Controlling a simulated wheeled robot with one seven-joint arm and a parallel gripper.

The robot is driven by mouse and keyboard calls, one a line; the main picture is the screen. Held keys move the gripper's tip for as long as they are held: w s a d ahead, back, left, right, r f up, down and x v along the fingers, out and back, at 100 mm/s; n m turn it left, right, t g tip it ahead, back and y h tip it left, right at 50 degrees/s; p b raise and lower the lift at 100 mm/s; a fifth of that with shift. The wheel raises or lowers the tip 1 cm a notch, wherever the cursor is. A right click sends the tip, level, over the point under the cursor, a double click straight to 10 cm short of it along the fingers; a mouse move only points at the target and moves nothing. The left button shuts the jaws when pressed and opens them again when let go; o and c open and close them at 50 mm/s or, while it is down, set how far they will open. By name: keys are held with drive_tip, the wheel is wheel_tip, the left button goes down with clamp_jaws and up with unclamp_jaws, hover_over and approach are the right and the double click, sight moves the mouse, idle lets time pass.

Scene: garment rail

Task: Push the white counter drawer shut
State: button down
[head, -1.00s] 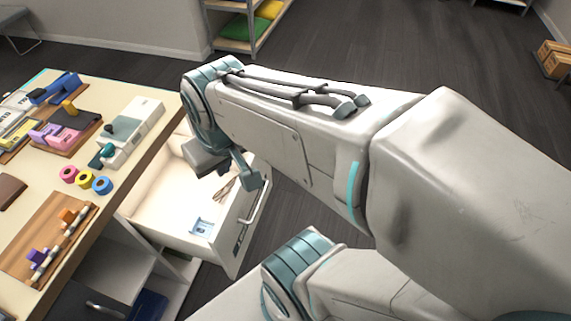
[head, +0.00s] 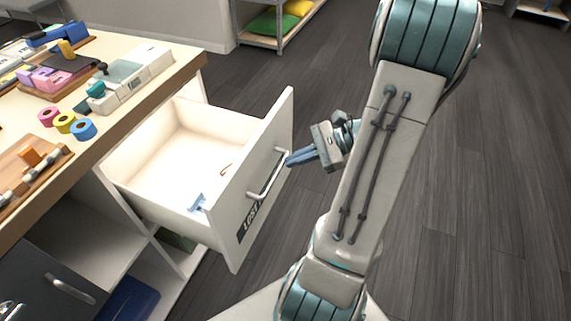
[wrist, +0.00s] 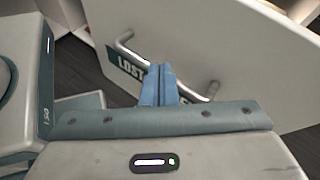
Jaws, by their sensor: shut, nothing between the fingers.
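The white counter drawer (head: 222,219) is pulled well out from under the counter in the head view. Its front carries a metal bar handle (head: 268,176) and a dark label whose visible letters begin with "LOST". The drawer front (wrist: 240,55) also fills much of the wrist view. My gripper (head: 290,160) is shut and empty, its blue fingers pointing at the drawer front near the upper end of the handle. In the wrist view the fingertips (wrist: 160,70) overlap the handle; I cannot tell whether they touch it.
A small blue item (head: 198,203) lies inside the drawer. The wooden-edged counter (head: 150,95) above holds tape rolls (head: 65,122) and a label device (head: 130,78). A dark lower drawer (head: 45,275) is below left. Open floor (head: 460,200) lies right.

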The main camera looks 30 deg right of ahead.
drive_tip(key=s+d+f+m+t+h+b, duration=0.1)
drive_tip(key=s+d+f+m+t+b, duration=0.1)
drive_tip(key=d+f+m+t+b, duration=0.65)
drive_tip(key=w+a+f, duration=0.2)
drive_tip(key=w+a, duration=0.2)
drive_tip(key=w, duration=0.7)
drive_tip(key=shift+w+f+t, duration=0.15)
drive_tip(key=shift+w+t, duration=0.05)
drive_tip(key=shift+t, duration=0.15)
drive_tip(key=shift+w+a+p, duration=0.1)
drive_tip(key=shift+p, duration=0.2)
